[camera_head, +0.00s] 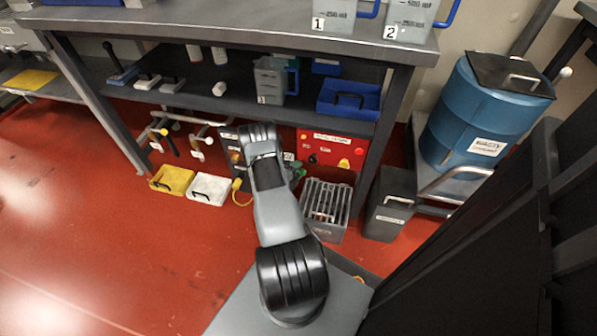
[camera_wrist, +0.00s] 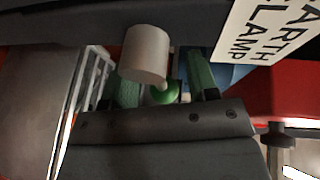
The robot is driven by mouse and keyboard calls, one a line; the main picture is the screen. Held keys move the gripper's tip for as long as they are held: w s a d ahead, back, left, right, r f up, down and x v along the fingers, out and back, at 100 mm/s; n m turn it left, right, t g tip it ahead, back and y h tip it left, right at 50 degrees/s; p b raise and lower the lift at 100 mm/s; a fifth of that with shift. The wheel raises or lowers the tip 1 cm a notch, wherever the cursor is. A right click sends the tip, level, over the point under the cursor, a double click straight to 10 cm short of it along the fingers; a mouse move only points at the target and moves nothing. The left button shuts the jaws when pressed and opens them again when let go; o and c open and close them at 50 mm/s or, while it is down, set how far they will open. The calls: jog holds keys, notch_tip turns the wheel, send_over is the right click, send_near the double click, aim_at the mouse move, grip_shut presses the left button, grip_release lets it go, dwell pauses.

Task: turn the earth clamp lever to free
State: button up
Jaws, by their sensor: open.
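In the wrist view, an "EARTH CLAMP" label (camera_wrist: 268,28) is at the upper right. A pale cylinder (camera_wrist: 146,53) juts toward the camera at upper centre. A green ball-shaped knob (camera_wrist: 164,93) shows just below it, in the gap between my fingers; I cannot tell whether it touches either one. My gripper (camera_wrist: 164,85) is open, with a green-padded finger on each side of the knob. In the head view, my gripper (camera_head: 296,170) is low under the bench, mostly hidden behind my arm. The lever's full shape and angle are not clear.
A red panel (camera_head: 329,146) with knobs stands under the bench (camera_head: 230,22). A slotted grey crate (camera_head: 327,205) is right of my gripper, with a dark bin (camera_head: 390,203) beyond. Yellow (camera_head: 172,180) and white (camera_head: 209,188) trays lie left. The red floor at left is clear.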

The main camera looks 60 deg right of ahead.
jog(key=shift+d+f, duration=0.1)
jog(key=shift+d, duration=0.65)
jog(key=shift+c, duration=0.5)
grip_shut()
